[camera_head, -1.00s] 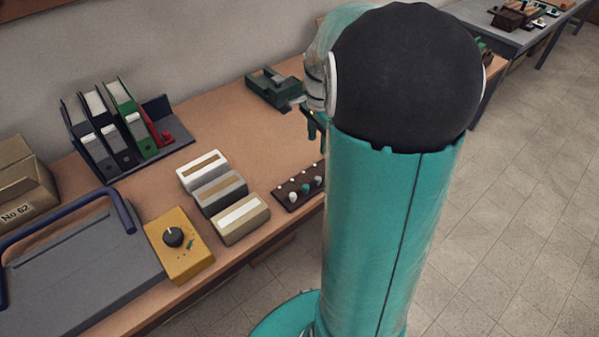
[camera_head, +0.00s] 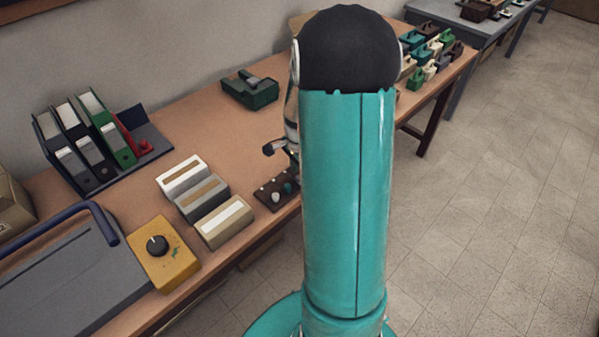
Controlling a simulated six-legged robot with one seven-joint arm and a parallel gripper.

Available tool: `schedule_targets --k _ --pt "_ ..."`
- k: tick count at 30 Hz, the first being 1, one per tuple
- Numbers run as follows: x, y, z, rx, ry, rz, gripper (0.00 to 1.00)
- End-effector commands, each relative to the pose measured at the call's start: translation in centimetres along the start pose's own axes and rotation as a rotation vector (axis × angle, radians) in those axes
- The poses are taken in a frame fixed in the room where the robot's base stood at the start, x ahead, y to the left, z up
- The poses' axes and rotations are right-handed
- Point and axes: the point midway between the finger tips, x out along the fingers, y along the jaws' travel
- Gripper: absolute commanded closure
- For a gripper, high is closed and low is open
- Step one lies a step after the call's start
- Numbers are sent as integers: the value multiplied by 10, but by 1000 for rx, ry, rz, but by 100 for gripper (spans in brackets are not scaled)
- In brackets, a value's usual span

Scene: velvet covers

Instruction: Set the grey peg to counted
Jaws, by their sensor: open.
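A small dark brown board (camera_head: 266,200) with short pegs lies near the table's front edge, left of my teal column. A light grey peg (camera_head: 275,197) stands on its front side, beside a teal peg (camera_head: 288,187). Small white knobs show behind them. My column hides the board's right end, and no marking for "counted" is readable. My gripper (camera_head: 279,148) hangs just behind and above the board, partly hidden by the column. It is open and appears apart from the pegs; nothing shows in it.
Three labelled boxes (camera_head: 203,200) and a yellow dial box (camera_head: 162,254) stand left of the board. A green tape dispenser (camera_head: 249,90) is behind, and a binder rack (camera_head: 160,152) stands far left. Coloured blocks (camera_head: 425,58) crowd the right end. The table's middle (camera_head: 205,125) is clear.

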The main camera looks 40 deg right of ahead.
Motion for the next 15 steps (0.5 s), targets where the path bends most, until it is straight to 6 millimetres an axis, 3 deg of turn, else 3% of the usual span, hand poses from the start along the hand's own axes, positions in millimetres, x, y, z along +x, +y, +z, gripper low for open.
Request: schedule_targets --k 10,15 --pt "5 0 1 -1 0 -1 59" --pt "5 0 1 -1 0 -1 93"
